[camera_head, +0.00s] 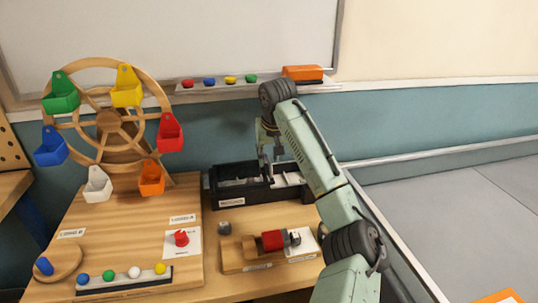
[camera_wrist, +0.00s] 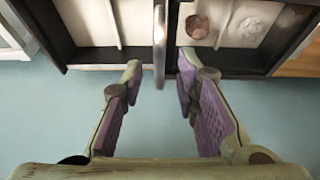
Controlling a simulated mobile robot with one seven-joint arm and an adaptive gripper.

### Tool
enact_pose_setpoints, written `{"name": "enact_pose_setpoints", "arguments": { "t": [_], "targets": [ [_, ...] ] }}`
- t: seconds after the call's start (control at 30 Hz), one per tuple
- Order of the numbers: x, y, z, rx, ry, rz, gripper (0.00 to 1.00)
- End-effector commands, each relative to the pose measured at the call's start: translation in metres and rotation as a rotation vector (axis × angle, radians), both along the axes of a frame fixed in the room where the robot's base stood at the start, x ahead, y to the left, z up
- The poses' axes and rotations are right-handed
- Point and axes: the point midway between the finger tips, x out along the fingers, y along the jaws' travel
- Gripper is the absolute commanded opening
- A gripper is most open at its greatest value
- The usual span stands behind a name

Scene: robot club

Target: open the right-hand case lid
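The black case (camera_head: 240,196) stands at the back of the wooden table, with a white label on its front. Its right part shows a pale interior (camera_head: 291,180); its left part looks dark. My gripper (camera_head: 270,157) is over the back of the case, fingers down. In the wrist view my gripper (camera_wrist: 160,68) is open, its purple-padded fingers apart and nothing gripped. A narrow upright metallic strip (camera_wrist: 159,40) of the case lies between the fingertips, seen edge-on. Pale compartments lie on either side of it, one holding round items (camera_wrist: 198,27). I cannot tell how the lid stands.
A wooden wheel (camera_head: 110,120) with coloured buckets stands left. A whiteboard ledge (camera_head: 215,89) with magnets and an orange box (camera_head: 302,73) is behind.

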Motion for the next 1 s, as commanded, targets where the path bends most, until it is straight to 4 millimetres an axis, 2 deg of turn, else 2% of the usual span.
{"name": "enact_pose_setpoints", "arguments": {
  "t": [0.2, 0.33, 0.7, 0.9, 1.0],
  "targets": [
    [-0.001, 0.0, 0.0, -0.001, 0.002, 0.0, 0.29],
    [-0.004, -0.001, 0.01, 0.0, 0.0, 0.0, 0.29],
    [-0.031, -0.01, 0.081, -0.002, -0.003, 0.0, 0.29],
    [-0.041, -0.015, 0.105, -0.002, -0.002, -0.002, 0.29],
    [-0.043, -0.014, 0.109, -0.001, 0.001, 0.0, 0.29]
  ]
}}
